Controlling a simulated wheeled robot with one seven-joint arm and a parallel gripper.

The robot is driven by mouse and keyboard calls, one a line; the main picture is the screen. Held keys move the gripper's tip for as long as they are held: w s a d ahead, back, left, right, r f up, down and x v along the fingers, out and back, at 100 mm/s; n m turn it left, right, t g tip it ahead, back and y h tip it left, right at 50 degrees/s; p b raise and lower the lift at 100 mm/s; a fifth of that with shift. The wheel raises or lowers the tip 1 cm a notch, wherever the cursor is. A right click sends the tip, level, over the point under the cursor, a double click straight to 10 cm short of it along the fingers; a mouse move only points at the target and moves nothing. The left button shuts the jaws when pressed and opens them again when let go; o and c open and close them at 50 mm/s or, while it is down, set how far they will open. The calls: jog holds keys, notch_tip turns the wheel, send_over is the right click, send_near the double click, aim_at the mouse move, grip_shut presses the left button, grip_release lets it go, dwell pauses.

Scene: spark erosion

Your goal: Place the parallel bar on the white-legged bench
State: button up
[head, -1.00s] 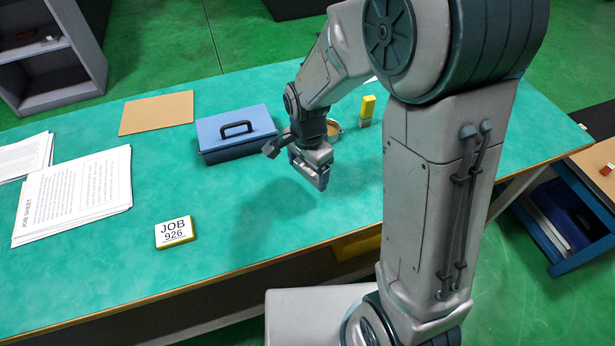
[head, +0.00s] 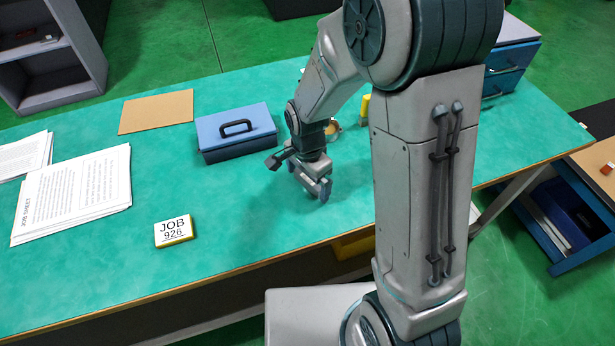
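The bench with the green top (head: 235,235) fills the middle of the head view; a pale leg or brace (head: 505,205) shows under its right end. My gripper (head: 316,192) points down over the bench top, just right of the blue toolbox. Its fingers are small and partly turned away, so I cannot tell whether they are open or shut, or whether anything is between them. I cannot make out the parallel bar anywhere for certain. My arm hides part of the bench top.
A blue toolbox (head: 236,132), a brown board (head: 156,112), paper sheets (head: 75,195) and a JOB 926 sign (head: 174,231) lie on the bench. A yellow object (head: 364,106) and a round tin (head: 333,129) are partly hidden behind my arm. The front middle is clear.

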aim_at(308, 179)
jog(key=shift+r, duration=0.1)
notch_tip(308, 179, up, 12)
jog(key=p, duration=0.1)
jog(key=s+d+r+n+t, duration=0.2)
jog(key=s+d+r+n, duration=0.5)
jog(key=s+d+n, duration=0.3)
jog(key=shift+s+d+t, duration=0.4)
jog(key=shift+s+d, duration=0.45)
jog(key=shift+s, duration=0.25)
